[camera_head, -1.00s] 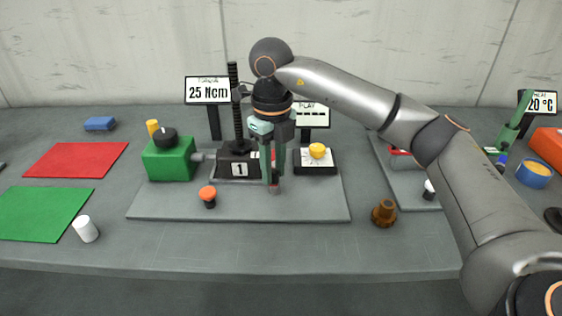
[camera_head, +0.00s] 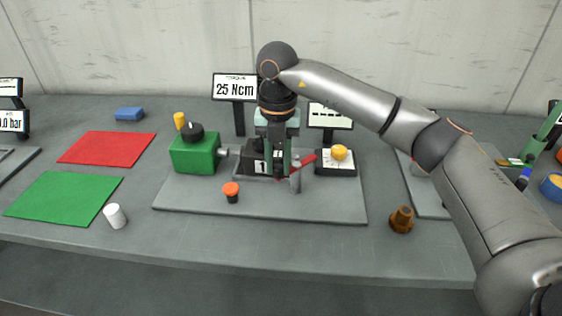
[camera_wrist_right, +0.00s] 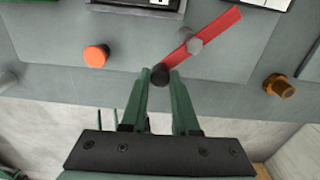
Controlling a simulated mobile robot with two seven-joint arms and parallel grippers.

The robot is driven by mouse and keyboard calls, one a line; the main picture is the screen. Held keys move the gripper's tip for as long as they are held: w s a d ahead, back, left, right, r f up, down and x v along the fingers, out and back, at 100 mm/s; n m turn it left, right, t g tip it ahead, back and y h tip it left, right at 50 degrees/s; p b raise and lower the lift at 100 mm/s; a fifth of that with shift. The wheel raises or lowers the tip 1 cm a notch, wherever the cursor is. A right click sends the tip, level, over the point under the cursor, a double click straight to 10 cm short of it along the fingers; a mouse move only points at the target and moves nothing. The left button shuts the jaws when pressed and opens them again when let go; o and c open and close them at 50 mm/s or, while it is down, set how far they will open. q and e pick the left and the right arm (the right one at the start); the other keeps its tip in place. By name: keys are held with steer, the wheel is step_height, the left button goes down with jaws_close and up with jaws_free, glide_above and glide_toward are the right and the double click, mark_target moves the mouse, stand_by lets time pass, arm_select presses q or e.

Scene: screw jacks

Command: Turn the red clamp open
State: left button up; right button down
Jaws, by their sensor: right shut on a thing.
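The red clamp (camera_head: 305,161) is a flat red lever on a grey pivot post (camera_head: 296,182), at the middle of the grey base plate. In the right wrist view the red lever (camera_wrist_right: 222,29) runs diagonally from upper right to lower left, with a black knob (camera_wrist_right: 160,76) at its near end. My right gripper (camera_wrist_right: 160,80) has its green fingers shut on this knob. In the head view my right gripper (camera_head: 280,173) points down in front of the black block (camera_head: 254,153) marked 1, and its fingers hide the knob. My left gripper is out of view.
A green box (camera_head: 195,155) with a black knob stands left of the block. An orange-topped button (camera_head: 231,191) is at the plate's front and a yellow knob (camera_head: 340,153) to the right. A display (camera_head: 234,88) behind reads 25 Ncm. A brown part (camera_head: 402,219) stands right of the plate.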

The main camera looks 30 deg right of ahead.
steer(key=shift+w+r+m, duration=0.1)
steer(key=shift+w+m, duration=0.05)
steer(key=shift+m, duration=0.15)
steer(key=c, duration=0.7)
jaws_free()
steer(key=shift+o, duration=0.2)
step_height(320, 180, up, 12)
steer(key=p, duration=0.1)
steer(key=shift+r, duration=0.2)
